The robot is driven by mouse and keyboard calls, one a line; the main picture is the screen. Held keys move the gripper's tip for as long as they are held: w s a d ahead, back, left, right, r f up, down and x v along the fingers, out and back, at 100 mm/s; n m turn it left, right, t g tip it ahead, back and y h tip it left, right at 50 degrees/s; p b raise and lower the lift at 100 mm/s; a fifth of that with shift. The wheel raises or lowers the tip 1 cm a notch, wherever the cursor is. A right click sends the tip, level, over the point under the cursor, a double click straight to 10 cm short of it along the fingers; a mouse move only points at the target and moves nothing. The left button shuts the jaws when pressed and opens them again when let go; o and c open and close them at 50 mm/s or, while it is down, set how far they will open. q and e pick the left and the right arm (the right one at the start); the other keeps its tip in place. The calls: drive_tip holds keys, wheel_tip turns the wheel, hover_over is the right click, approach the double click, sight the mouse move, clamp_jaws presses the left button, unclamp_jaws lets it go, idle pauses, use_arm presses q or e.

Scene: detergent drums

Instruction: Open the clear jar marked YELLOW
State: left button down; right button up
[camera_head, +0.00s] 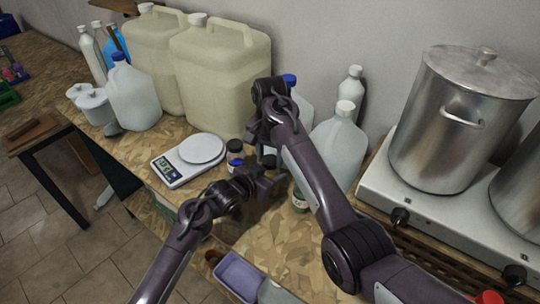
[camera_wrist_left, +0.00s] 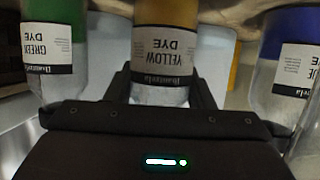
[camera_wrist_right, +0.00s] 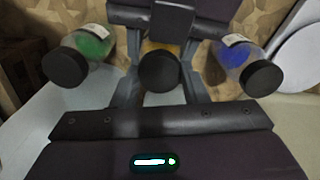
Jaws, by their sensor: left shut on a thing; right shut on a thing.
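The clear jar marked YELLOW DYE (camera_wrist_left: 165,45) stands between the fingers of my left gripper (camera_wrist_left: 160,88), which is shut on its body. Its label reads upside down in the left wrist view. Its round black lid (camera_wrist_right: 158,70) sits between the fingers of my right gripper (camera_wrist_right: 160,82), which is shut on it from above. Some yellow shows just behind the lid. Whether the lid is loose on the jar cannot be told. In the head view, my two grippers meet near the middle and mostly hide this jar.
A green dye jar (camera_wrist_right: 92,42) and a blue dye jar (camera_wrist_right: 240,58), both black-lidded, flank the held jar closely. A scale (camera_head: 188,160), large jugs (camera_head: 220,75) and a purple tray (camera_head: 238,275) are nearby. A steel pot (camera_head: 455,125) stands on a stove at right.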

drive_tip(key=n, duration=0.4)
drive_tip(key=o, duration=1.1)
drive_tip(key=shift+r, duration=2.4)
drive_tip(key=shift+c, duration=0.4)
wheel_tip(320, 180, up, 3)
drive_tip(key=shift+r+m, duration=0.1)
drive_tip(key=shift+m, duration=0.8)
drive_tip(key=shift+f, duration=4)
